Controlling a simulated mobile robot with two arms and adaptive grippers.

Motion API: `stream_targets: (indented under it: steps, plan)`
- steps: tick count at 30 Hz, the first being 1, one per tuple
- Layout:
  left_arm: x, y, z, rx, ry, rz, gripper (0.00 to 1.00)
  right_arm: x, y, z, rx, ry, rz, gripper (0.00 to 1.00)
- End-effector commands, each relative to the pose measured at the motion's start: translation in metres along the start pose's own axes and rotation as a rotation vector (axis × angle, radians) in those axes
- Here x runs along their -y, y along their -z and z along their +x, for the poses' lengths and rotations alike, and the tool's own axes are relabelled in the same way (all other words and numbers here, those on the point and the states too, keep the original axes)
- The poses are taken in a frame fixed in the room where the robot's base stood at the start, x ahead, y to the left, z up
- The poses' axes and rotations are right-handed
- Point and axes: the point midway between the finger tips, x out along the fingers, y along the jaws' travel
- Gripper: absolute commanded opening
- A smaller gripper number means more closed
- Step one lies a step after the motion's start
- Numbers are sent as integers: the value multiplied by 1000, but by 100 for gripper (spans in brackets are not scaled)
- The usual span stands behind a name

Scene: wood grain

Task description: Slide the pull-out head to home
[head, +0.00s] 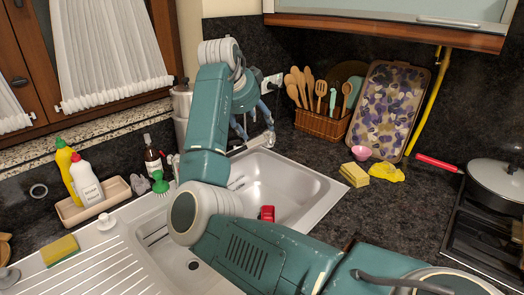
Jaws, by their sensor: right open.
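My right arm comes in from the lower right, bends above the sink and reaches up and over towards its back edge. My right gripper (255,128) is open behind the sink, partly hidden by my wrist, with bluish fingers pointing down. A pale metal tap part, seemingly the pull-out head (259,141), shows just at or below the fingers. I cannot tell whether they touch it. The rest of the tap is hidden behind my arm. My left gripper is not in view.
The steel sink (318,190) holds a red object (267,213). Bottles stand in a tray (110,199) at left.

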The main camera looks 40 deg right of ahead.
Motion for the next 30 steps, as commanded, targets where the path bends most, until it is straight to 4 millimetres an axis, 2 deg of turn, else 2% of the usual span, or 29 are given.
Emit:
stream_targets:
  steps: [1,2,8,15,21,30]
  plan:
    - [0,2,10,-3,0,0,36,-5,-3,8,0,0,0,60]
    - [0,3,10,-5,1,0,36,-5,-3,9,0,0,0,60]
    - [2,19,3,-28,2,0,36,-5,-2,26,-1,-4,-1,60]
    - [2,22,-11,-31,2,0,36,-5,-2,70,-1,-5,-1,60]
    - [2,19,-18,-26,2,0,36,-4,-2,101,-1,-2,-1,60]
    - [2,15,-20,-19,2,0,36,-5,-2,116,0,0,1,60]
